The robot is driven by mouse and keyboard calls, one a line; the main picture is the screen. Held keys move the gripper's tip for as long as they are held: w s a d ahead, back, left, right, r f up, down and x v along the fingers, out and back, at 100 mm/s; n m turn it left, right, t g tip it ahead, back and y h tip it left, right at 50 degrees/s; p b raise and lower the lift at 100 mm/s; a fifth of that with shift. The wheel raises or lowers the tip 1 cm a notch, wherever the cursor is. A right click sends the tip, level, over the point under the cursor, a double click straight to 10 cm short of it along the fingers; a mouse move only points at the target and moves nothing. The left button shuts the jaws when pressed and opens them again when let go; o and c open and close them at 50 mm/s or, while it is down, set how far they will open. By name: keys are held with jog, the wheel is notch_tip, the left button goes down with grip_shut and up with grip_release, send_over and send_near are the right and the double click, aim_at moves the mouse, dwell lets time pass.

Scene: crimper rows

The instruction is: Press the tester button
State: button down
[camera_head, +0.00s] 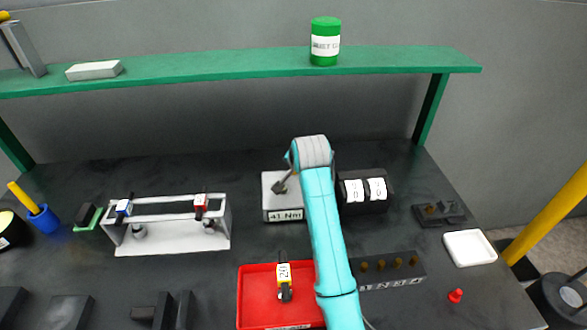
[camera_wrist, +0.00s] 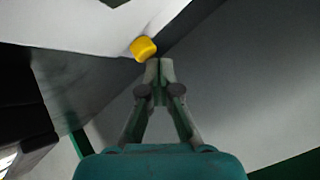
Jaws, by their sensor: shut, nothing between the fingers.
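The tester appears to be the pale grey box (camera_head: 268,205) with a "Nm" label, left of my arm in the head view. In the wrist view a yellow button (camera_wrist: 143,48) stands on a pale surface. My gripper (camera_wrist: 160,65) is shut and empty. Its fingertips are just right of the button in the picture; I cannot tell whether they touch it. In the head view the dark end of my gripper shows over the grey box, and no button can be made out there.
A black box (camera_head: 378,206) with two white dials stands right of my arm. A red tray (camera_head: 255,312) holds a yellow-labelled tool in front. A white rack (camera_head: 165,243) stands left. A green shelf (camera_head: 220,67) spans the back. A white dish (camera_head: 469,248) lies right.

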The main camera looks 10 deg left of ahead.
jog(key=shift+f, duration=0.6)
dwell(0.7)
jog(key=shift+r, duration=1)
jog(key=shift+r, duration=0.1)
jog(key=shift+r, duration=2.4)
